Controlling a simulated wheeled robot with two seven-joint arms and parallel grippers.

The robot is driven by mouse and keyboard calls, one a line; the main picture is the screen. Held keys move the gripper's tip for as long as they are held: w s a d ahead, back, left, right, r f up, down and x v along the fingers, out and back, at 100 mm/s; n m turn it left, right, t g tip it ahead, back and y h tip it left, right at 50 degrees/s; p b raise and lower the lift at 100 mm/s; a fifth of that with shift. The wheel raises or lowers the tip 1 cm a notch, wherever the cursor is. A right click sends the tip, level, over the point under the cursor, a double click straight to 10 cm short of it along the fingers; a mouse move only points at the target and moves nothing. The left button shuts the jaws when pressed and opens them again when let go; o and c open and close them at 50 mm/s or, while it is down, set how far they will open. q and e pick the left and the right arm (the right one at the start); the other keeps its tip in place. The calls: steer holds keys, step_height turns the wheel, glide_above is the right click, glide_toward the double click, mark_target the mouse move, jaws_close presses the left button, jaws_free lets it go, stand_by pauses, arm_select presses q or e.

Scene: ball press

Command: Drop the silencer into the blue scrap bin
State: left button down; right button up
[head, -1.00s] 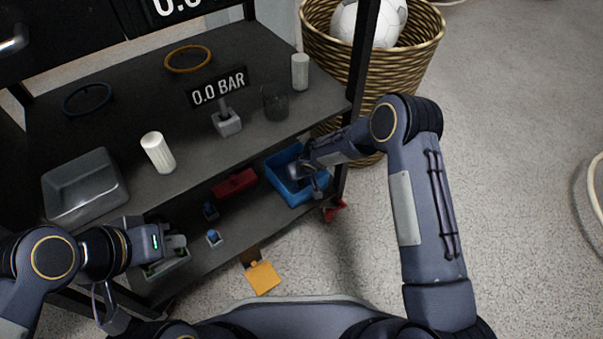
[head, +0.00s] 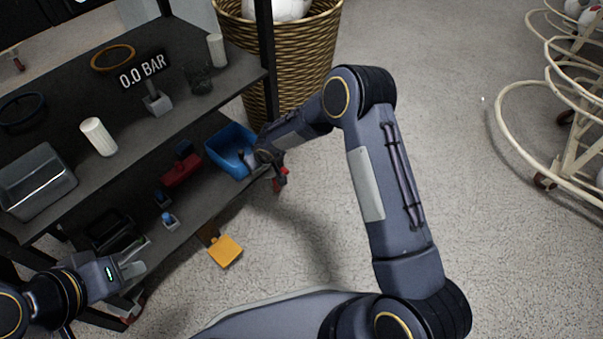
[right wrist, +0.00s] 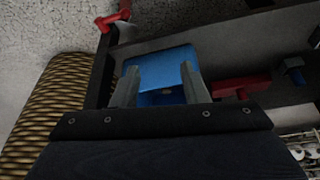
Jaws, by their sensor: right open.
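The blue scrap bin (head: 222,146) stands on the lower shelf at its right end in the head view. My right gripper (head: 252,160) is at the bin's near right edge. In the right wrist view my right gripper (right wrist: 160,84) is open, its two fingers apart with nothing between them, in front of the blue bin (right wrist: 160,64). A small brownish thing (right wrist: 167,92) shows low in the bin; it may be the silencer, but it is too small to be sure. My left gripper (head: 132,262) is by the lower shelf's left end, its jaw opening unclear.
A red block (head: 181,170) and small blue-topped parts (head: 170,221) are on the lower shelf. A wicker basket (head: 300,55) stands behind the shelf post. The floor to the right is clear up to a cream rack (head: 560,160).

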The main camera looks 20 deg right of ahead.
steer(key=s+d+r+m, duration=0.1)
steer(key=s+d+r, duration=0.35)
steer(key=r, duration=0.35)
steer(key=s+d+r+m, duration=0.2)
steer(key=s+d+r, duration=0.1)
steer(key=d+r, duration=0.35)
steer(key=s+d+r+m, duration=0.1)
steer(key=s+d+r, duration=0.35)
steer(key=r, duration=0.35)
steer(key=s+r+m+y, duration=0.1)
steer(key=s+r, duration=0.1)
steer(key=s, duration=1)
steer(key=s+r+m+t+y, duration=0.1)
steer(key=s+r, duration=0.2)
steer(key=s, duration=0.9)
steer(key=shift+s+d+r, duration=0.2)
steer(key=shift+d, duration=0.15)
